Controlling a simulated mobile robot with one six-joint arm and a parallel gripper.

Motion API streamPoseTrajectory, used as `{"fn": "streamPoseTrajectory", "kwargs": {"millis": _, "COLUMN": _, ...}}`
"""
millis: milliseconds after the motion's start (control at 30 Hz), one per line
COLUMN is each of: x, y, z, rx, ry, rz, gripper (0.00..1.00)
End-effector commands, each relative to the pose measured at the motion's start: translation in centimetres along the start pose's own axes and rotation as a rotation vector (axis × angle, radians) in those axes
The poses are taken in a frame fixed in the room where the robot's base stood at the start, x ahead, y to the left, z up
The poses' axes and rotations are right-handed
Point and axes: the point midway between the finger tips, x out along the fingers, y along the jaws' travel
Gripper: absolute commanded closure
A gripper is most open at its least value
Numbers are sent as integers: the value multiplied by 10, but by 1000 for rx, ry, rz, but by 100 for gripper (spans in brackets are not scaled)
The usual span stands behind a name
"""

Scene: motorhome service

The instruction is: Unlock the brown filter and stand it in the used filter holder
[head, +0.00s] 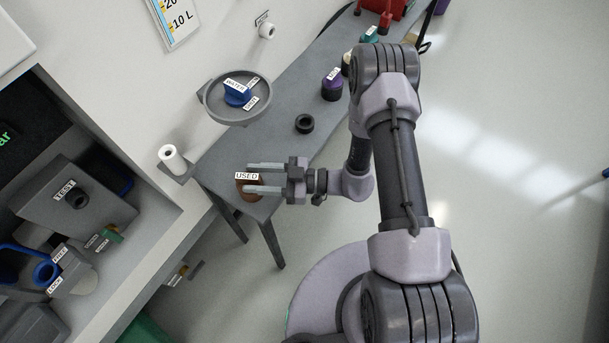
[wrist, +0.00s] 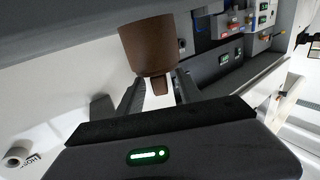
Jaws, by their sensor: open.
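The brown filter (head: 252,195) is at the near left end of the grey bench, at the sign reading USED (head: 247,176). The sign and my fingers partly cover it, and the holder under it cannot be made out. My gripper (head: 263,177) is open, its two fingers pointing left at the filter. In the wrist view the brown filter (wrist: 147,45) shows a wide body and a narrow stub between and just beyond my fingertips (wrist: 157,88). I cannot tell whether the fingers touch it. The blue ring (head: 45,271) marked FREE and LOCK, at lower left, looks empty.
A dark ring (head: 304,124) and a purple-topped item (head: 332,87) stand farther along the bench (head: 240,150). A round basin with a blue WATER knob (head: 237,94) is on the wall. A white roll (head: 173,159) stands left of the bench.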

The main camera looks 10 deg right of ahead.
Motion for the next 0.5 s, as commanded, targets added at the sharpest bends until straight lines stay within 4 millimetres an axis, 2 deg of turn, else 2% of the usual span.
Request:
{"fn": "streamPoseTrajectory", "kwargs": {"millis": 400, "x": -117, "y": 1, "z": -2, "rx": 0, "ry": 1, "rz": 7, "gripper": 57}}
{"fn": "streamPoseTrajectory", "kwargs": {"millis": 500, "x": -137, "y": 1, "z": -2, "rx": -1, "ry": 1, "rz": 5, "gripper": 57}}
